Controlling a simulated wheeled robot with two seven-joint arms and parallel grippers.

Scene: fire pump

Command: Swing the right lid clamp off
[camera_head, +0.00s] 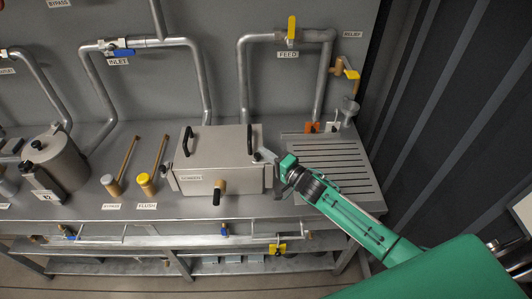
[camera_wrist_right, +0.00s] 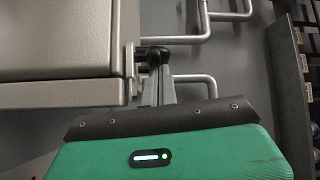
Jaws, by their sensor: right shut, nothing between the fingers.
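The grey strainer-like box (camera_head: 220,152) with a flat lid stands on the bench, with two black handles on its lid. The right lid clamp (camera_head: 257,156) is at the box's right side; its black knob (camera_wrist_right: 153,55) shows in the right wrist view, beside a light bracket (camera_wrist_right: 130,72) on the box edge. My right gripper (camera_head: 267,155) reaches in from the right. Its fingers (camera_wrist_right: 158,85) are shut with nothing between them, and their tips are at the knob. I cannot tell whether they touch it. My left gripper is not in view.
A slatted drain board (camera_head: 335,165) lies right of the box, under my right arm. A black-and-brown handle (camera_head: 218,193) sticks out at the box front. Flush (camera_head: 147,183) and bypass (camera_head: 110,184) levers stand to the left. Pipes with a yellow feed valve (camera_head: 292,27) rise behind.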

